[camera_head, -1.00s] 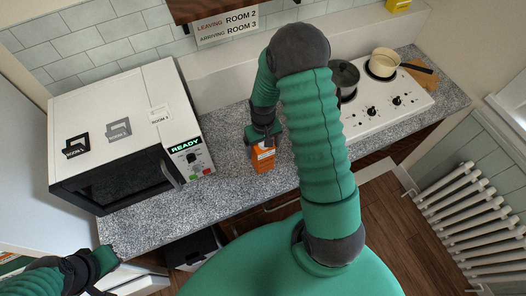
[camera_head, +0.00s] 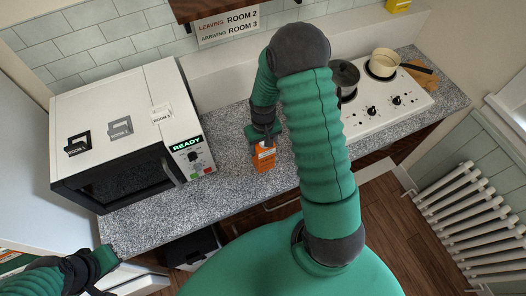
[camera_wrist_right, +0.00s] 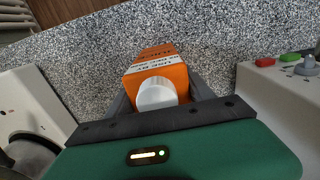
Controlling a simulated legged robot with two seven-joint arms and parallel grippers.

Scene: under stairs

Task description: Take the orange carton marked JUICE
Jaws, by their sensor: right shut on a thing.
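The orange carton (camera_head: 264,158) stands upright on the speckled counter, between the microwave and the stove. In the right wrist view the carton (camera_wrist_right: 157,78) shows its white cap, a white label and the word JUICE. My right gripper (camera_head: 262,137) comes down over the carton from behind and is shut on it, with a dark finger on each side in the right wrist view (camera_wrist_right: 158,95). Whether the carton's base touches the counter is hard to tell. My left gripper (camera_head: 106,262) is at the lower left, away from the carton; its fingers are not clear.
A white microwave (camera_head: 130,125) with a READY display stands left of the carton. A white stove (camera_head: 385,105) with a dark pot (camera_head: 344,76) and a cream pan (camera_head: 384,62) is at the right. Speckled counter (camera_head: 225,195) is bare in front. A radiator (camera_head: 465,215) stands lower right.

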